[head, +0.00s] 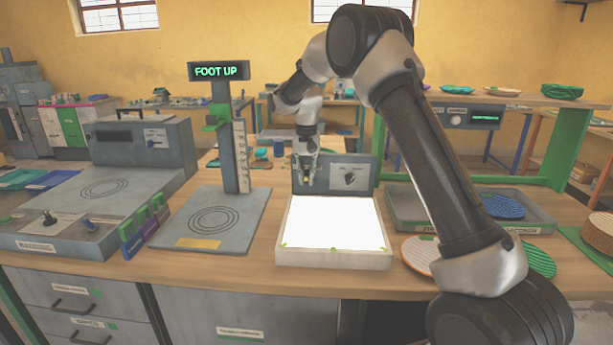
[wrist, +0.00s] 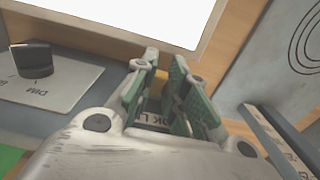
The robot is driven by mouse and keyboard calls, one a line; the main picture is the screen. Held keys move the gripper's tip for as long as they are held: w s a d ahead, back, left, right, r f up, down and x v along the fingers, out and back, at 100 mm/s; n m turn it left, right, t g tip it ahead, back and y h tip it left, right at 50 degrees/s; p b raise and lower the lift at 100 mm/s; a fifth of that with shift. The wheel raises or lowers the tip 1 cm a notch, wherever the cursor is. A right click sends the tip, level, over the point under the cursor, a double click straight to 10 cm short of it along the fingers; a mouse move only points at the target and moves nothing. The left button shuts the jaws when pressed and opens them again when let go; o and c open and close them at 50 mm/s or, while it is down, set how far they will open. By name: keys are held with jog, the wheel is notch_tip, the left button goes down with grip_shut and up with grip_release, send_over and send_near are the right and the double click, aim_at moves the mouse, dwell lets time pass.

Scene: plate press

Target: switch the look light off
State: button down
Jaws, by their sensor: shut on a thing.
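The look light (head: 333,222) is a low box with a bright white, lit top on the bench. Its grey back panel (head: 361,174) stands upright behind the top. My gripper (head: 307,182) is at the left part of this panel. In the wrist view, my gripper (wrist: 164,62) has its green-padded fingers close together, shut on a small yellow switch (wrist: 160,82). The fingers hide most of the switch, so its position cannot be read. A black dimmer knob (wrist: 32,60) on a pale plate sits apart from the fingers. The lit top (wrist: 150,18) also shows there.
A stand with a "FOOT UP" display (head: 217,72) and grey base is left of the light. A grey tray (head: 408,220) and round woven plates (head: 425,255) are to the right. A green-framed shelf (head: 567,150) rises behind on the right.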

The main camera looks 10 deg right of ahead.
jog(key=shift+s+t, duration=0.1)
jog(key=shift+t, duration=0.2)
jog(key=shift+s+a+f+t+h, duration=0.15)
jog(key=shift+f+t+h, duration=0.15)
jog(key=shift+t, duration=0.4)
jog(key=shift+s+d+f+t+h, duration=0.1)
jog(key=shift+f+t+h, duration=0.15)
jog(key=shift+t, duration=0.45)
jog(key=shift+s+a+f+t+h, duration=0.15)
jog(key=shift+f+t+h, duration=0.15)
jog(key=shift+t, duration=0.4)
jog(key=shift+f+t, duration=0.15)
jog(key=shift+t, duration=0.25)
jog(key=c, duration=1.4)
grip_release()
jog(key=shift+c, duration=0.2)
jog(key=v, duration=1.2)
